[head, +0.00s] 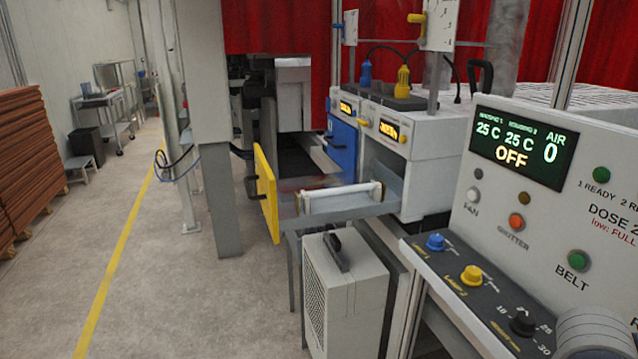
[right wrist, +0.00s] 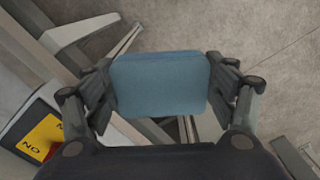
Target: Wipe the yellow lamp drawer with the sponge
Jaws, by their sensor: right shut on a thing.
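The yellow lamp drawer is pulled out in the head view, with its yellow front panel (head: 267,195) facing left and a dark handle on it. A white lamp tube (head: 340,198) lies across the grey drawer tray. A light blue sponge (right wrist: 158,84) shows in the right wrist view, held between the two fingers of my right gripper (right wrist: 163,88). The right gripper is shut on it. The sponge and both grippers are out of the head view, so I cannot tell their distance from the drawer.
A blue drawer front (head: 341,145) sits shut behind the yellow one. A grey boxed unit (head: 345,285) with a handle stands below the open drawer. The control panel (head: 560,210) fills the right.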

